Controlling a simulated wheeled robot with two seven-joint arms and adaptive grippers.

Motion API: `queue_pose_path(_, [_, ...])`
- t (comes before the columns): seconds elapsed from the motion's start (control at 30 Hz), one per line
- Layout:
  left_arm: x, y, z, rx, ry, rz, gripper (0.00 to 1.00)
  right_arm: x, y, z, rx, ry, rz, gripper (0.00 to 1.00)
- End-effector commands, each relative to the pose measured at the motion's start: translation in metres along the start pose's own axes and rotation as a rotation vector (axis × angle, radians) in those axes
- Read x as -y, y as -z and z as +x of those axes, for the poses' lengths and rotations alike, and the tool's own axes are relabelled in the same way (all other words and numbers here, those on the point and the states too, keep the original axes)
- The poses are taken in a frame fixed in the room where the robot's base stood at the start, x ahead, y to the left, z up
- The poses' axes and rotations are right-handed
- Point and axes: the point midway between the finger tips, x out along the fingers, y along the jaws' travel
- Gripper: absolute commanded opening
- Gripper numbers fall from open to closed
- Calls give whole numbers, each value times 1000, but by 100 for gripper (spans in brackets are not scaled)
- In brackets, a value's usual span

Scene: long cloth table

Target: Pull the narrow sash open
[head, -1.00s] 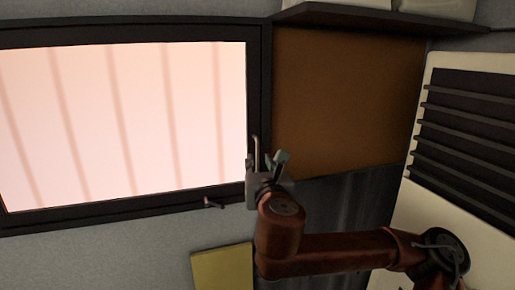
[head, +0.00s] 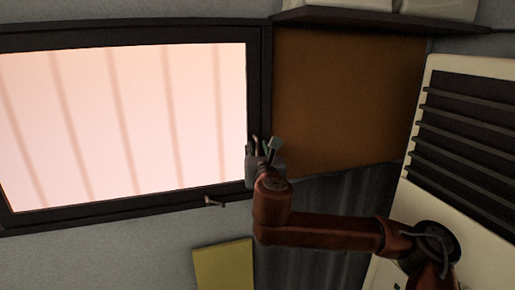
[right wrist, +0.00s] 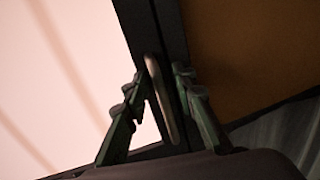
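The window sash, with a pale pink pane (head: 125,125) and a dark frame (head: 258,80), fills the left of the head view and looks closed. A thin upright handle (right wrist: 160,100) stands on its right-hand frame bar. My right gripper (head: 262,148) is at this bar. In the right wrist view its two green fingers (right wrist: 158,98) stand on either side of the handle, with gaps visible, so it is open around the handle. Whether a finger touches the handle is unclear. My left gripper is not in view.
A small latch-like lever (head: 214,201) sits on the lower frame. A brown board (head: 345,100) is right of the window, below a dark shelf (head: 350,20). A cream louvred unit (head: 465,140) stands at the right. A yellow panel (head: 224,265) is below.

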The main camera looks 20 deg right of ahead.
Motion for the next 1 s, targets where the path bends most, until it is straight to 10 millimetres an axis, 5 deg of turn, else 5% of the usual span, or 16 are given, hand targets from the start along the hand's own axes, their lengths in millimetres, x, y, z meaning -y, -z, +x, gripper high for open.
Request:
queue_pose_path(0.37, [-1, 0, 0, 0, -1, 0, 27, 0, 0, 0, 0, 0, 0, 0])
queue_pose_path(1.0, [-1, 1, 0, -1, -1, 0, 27, -2, 0, -1, 0, -1, 0, 0])
